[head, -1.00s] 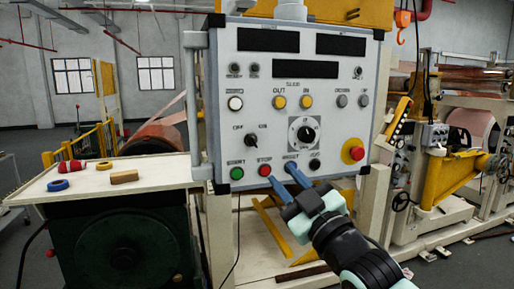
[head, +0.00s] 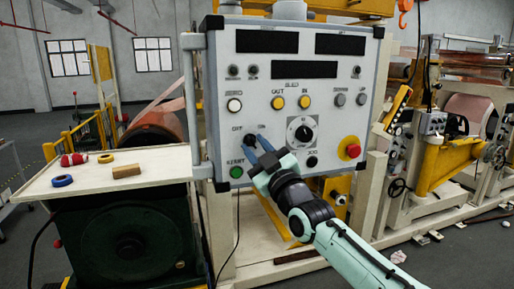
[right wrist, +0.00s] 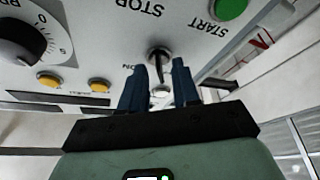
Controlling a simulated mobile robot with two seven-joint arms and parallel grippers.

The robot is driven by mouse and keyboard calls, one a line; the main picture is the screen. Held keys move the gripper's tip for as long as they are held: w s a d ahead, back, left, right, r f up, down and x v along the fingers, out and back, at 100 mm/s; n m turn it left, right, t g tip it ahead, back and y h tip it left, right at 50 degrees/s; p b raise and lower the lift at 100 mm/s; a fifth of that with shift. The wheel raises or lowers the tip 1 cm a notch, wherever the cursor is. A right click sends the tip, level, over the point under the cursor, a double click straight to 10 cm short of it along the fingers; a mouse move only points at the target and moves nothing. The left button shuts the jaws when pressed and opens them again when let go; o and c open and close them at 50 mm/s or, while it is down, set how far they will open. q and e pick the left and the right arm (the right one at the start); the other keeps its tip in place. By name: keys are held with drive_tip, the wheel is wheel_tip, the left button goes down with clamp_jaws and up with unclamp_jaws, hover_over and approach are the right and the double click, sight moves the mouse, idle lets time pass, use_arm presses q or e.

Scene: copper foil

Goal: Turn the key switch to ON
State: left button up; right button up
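The key switch (head: 249,139) is a small black handle on the grey control panel (head: 222,75), between the OFF and ON labels. My right gripper (head: 257,145) is at the panel with its two blue fingers apart. In the right wrist view, the key switch (right wrist: 158,54) shows between and just beyond the fingertips (right wrist: 159,65), with a gap on each side. Whether either finger touches the key I cannot tell. The ON label lies to the left of the fingers in that view. My left gripper is not in view.
The green START button (head: 236,172) is just below the key switch. My right gripper hides the STOP button in the head view. A round dial (head: 302,131) and a red emergency button (head: 349,148) are to the right. A table (head: 100,184) with small items stands at left.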

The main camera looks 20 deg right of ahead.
clamp_jaws()
